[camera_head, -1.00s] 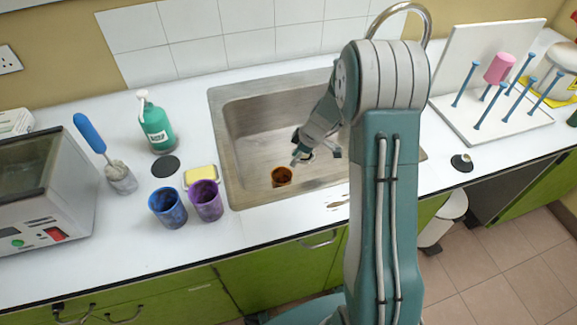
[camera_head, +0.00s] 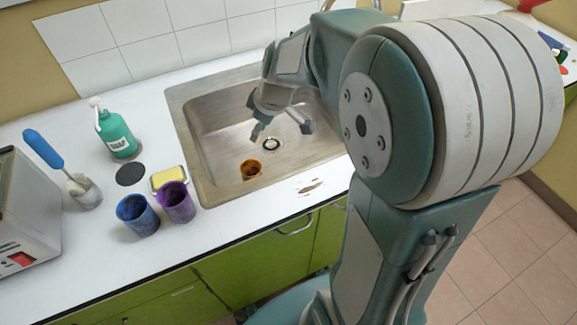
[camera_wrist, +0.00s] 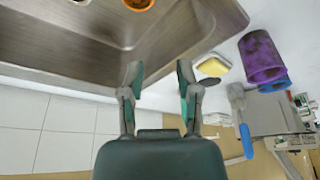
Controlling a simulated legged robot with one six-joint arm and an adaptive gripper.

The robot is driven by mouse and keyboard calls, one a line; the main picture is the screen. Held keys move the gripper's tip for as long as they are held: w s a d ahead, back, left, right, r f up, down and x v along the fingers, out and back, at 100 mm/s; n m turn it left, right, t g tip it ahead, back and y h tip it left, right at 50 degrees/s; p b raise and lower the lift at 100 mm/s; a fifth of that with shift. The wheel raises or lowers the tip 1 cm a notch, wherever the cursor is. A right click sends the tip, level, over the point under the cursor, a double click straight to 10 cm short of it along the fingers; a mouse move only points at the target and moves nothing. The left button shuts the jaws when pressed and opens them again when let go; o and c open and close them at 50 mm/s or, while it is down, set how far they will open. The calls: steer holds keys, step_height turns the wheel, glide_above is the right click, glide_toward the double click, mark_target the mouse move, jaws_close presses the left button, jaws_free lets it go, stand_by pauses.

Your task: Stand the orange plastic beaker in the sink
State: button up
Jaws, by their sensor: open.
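The orange plastic beaker (camera_head: 251,169) is inside the metal sink (camera_head: 207,187), near its front left corner. Its open mouth faces up and it looks upright on the sink floor. In the wrist view, part of the beaker (camera_wrist: 139,5) is cut off by the top edge. My gripper (camera_head: 282,131) is open and empty, over the sink, above and behind the beaker and apart from it. In the wrist view its two fingers (camera_wrist: 160,73) are spread with nothing between them.
Left of the sink stand a purple beaker (camera_head: 177,202), a blue beaker (camera_head: 138,216), a yellow sponge (camera_head: 169,179), a green pump bottle (camera_head: 116,134) and a blue-handled brush (camera_head: 45,149). The drain (camera_head: 271,144) is behind the beaker. The counter's front strip is mostly clear.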

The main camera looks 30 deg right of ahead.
steer(key=s+a+r+m+t+h, duration=0.1)
steer(key=s+r+m, duration=0.3)
steer(key=s, duration=0.5)
steer(key=s+a+r+m+t+h, duration=0.1)
steer(key=s+r+m, duration=0.3)
steer(key=s, duration=0.6)
steer(key=shift+r+t+h, duration=0.3)
steer(key=shift+r+t, duration=0.05)
steer(key=shift+t, duration=0.05)
